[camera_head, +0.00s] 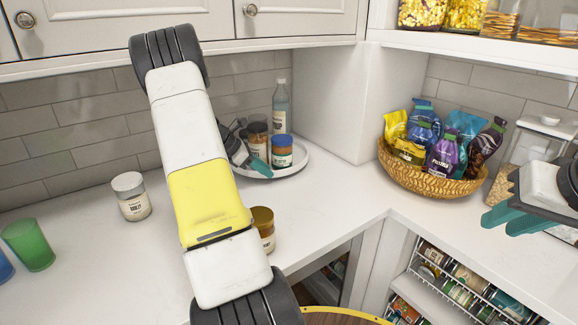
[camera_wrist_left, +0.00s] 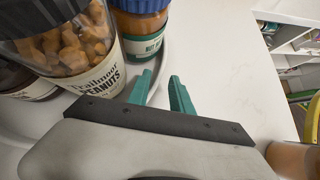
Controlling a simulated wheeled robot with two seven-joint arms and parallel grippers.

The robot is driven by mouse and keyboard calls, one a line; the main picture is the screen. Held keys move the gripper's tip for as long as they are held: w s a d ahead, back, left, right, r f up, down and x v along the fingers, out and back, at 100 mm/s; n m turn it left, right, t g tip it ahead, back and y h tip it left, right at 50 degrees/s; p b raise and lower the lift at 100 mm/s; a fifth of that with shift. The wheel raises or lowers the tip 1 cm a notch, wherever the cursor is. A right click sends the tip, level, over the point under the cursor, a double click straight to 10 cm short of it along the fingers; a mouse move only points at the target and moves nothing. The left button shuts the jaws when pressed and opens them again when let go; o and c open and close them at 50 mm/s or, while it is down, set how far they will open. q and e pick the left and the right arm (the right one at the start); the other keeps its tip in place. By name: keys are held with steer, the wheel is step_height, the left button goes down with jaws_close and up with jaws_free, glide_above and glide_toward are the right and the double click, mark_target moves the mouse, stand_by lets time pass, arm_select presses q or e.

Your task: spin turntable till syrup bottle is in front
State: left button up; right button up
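A white round turntable (camera_head: 301,163) stands in the back corner of the counter. A tall clear bottle (camera_head: 281,104), which looks like the syrup bottle, stands at its back; its label is too small to read. My left gripper (camera_head: 259,168) is at the turntable's front left. In the left wrist view its teal fingers (camera_wrist_left: 162,88) are apart and empty at the rim, close to the peanut jar (camera_wrist_left: 80,45); contact is unclear. My right gripper (camera_head: 511,216) is open over the right counter.
A wicker basket of bags (camera_head: 431,178) is at right. The counter right of the turntable is clear.

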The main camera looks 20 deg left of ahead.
arm_select(q)
steer(key=shift+w+d+f, duration=0.2)
steer(key=shift+d+f, duration=0.05)
steer(key=shift+f, duration=0.1)
steer(key=c, duration=0.6)
jaws_close()
